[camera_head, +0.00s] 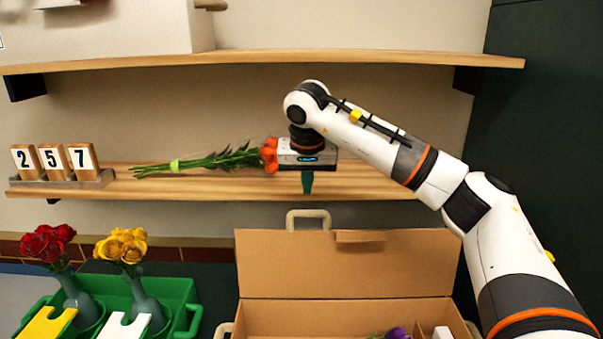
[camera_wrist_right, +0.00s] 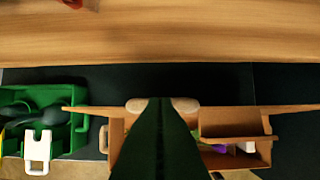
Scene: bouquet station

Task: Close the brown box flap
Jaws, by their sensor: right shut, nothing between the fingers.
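The brown cardboard box (camera_head: 290,318) is open at the bottom of the head view. Its flap (camera_head: 342,268) stands up at the back, with a small tab (camera_head: 360,236) on its top edge. My right gripper (camera_head: 307,184) is shut and empty, fingers pointing down. It is above the flap in the picture, apart from it, in front of the lower shelf. In the right wrist view, the shut dark green fingers (camera_wrist_right: 160,104) cover part of the box (camera_wrist_right: 262,150). My left gripper is not in view.
The lower shelf (camera_head: 370,185) holds wrapped orange flowers (camera_head: 205,161) and number blocks (camera_head: 55,160). A green tray (camera_head: 190,292) with red and yellow flowers in vases stands left of the box. A purple flower (camera_head: 397,333) shows inside the box. A pale handle (camera_head: 308,215) rises behind the flap.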

